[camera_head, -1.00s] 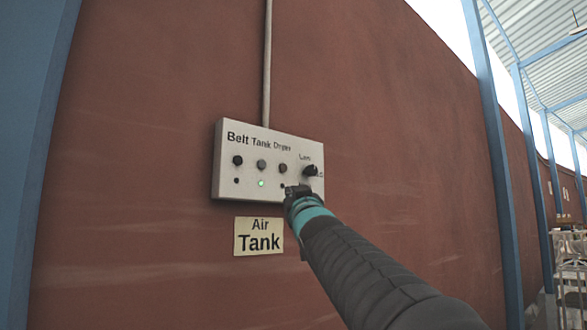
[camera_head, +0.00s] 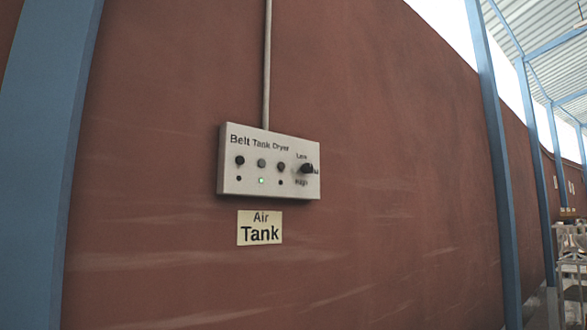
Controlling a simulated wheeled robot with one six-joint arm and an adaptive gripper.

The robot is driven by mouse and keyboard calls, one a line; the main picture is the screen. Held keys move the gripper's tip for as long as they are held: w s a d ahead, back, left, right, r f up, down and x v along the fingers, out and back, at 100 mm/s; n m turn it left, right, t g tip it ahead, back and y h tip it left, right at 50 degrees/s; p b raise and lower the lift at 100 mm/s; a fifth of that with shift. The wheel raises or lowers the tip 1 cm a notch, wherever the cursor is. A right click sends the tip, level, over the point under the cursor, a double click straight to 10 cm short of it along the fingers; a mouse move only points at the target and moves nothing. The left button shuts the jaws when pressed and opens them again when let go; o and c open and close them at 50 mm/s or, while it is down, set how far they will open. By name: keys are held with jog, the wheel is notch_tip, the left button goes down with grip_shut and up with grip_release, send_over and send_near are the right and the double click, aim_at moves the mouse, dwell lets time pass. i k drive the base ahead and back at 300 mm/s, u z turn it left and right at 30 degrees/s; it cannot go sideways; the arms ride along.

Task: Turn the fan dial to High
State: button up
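The fan dial (camera_head: 306,168) is a black knob on the right side of a pale control box (camera_head: 228,179) on the red wall. The dial's exact pointer direction is too small to tell. My gripper is out of this view, and nothing covers the box.
The box is marked "Belt Tank Dryer" and carries several small knobs and lamps, one lamp lit green (camera_head: 261,181). An "Air Tank" sign (camera_head: 261,228) is below it. A grey conduit (camera_head: 266,65) rises above. Blue posts (camera_head: 497,170) stand at both sides.

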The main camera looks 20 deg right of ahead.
aim_at(307, 168)
jog(key=u, duration=0.5)
jog(key=k, duration=1.05)
jog(key=z, duration=0.25)
jog(key=i, duration=0.6)
jog(key=z, duration=0.75)
jog(key=i, duration=1.05)
jog(key=u, duration=0.35)
